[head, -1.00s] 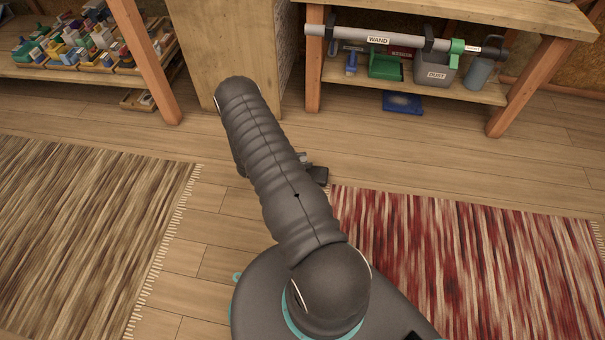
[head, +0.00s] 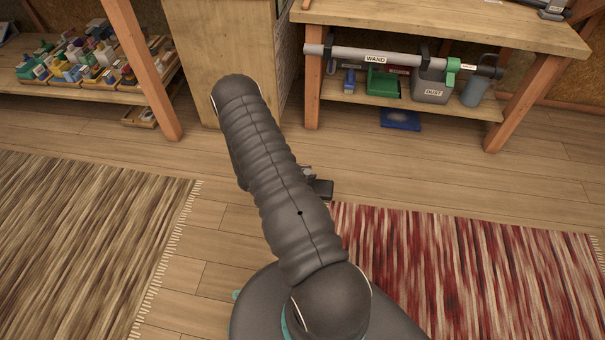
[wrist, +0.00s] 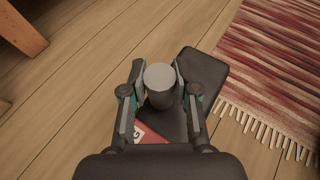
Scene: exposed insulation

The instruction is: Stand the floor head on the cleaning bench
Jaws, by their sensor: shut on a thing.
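The floor head shows in the wrist view as a dark flat body (wrist: 205,82) with a grey round neck and a red label partly hidden by my gripper. My gripper (wrist: 161,88) is shut on the grey neck, one finger on each side. In the head view a dark end of the floor head (head: 321,188) shows past my arm, which hides the rest and my gripper. The bench (head: 440,27) at the upper right has a wooden top and an under-shelf. I cannot tell whether the floor head touches the floor.
A grey tube labelled WAND (head: 345,53) hangs along the bench front. A grey DUST bin (head: 432,88) and a green bin (head: 383,82) stand below it. A blue item (head: 400,120) lies on the floor. A red striped rug (head: 470,270) lies at right. Bare floor lies before the bench.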

